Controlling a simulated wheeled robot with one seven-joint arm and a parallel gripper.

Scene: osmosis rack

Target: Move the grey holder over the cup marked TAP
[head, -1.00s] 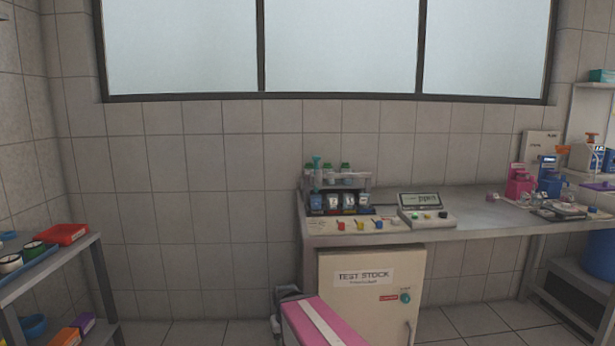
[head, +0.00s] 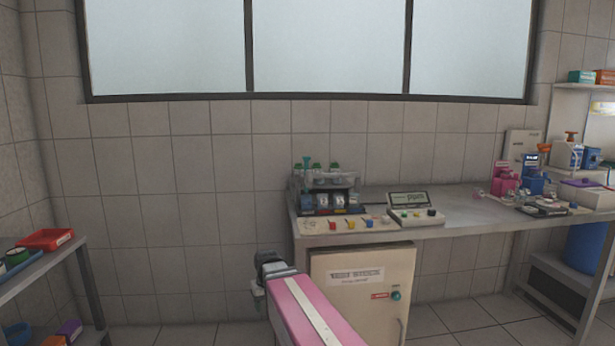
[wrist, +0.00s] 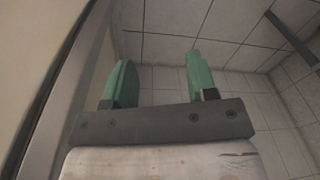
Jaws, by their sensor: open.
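The rack (head: 326,182) stands at the left end of the bench in the head view, with several upright tubes in its top rail and several labelled cups (head: 323,201) below. The labels are too small to read, so I cannot tell which cup is marked TAP. I cannot clearly tell the grey holder apart from the rack's grey parts. My gripper (head: 268,270) is low in front of the bench, left of the cabinet and well below the rack. In the wrist view my gripper (wrist: 160,85) shows two green fingers apart, with nothing between them.
The bench top (head: 465,208) has clear room right of the meter (head: 414,211). Small coloured taps (head: 351,224) line the rack's front. The TEST STOCK cabinet (head: 358,300) is under the bench. A shelf with a red tray (head: 45,239) stands at left.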

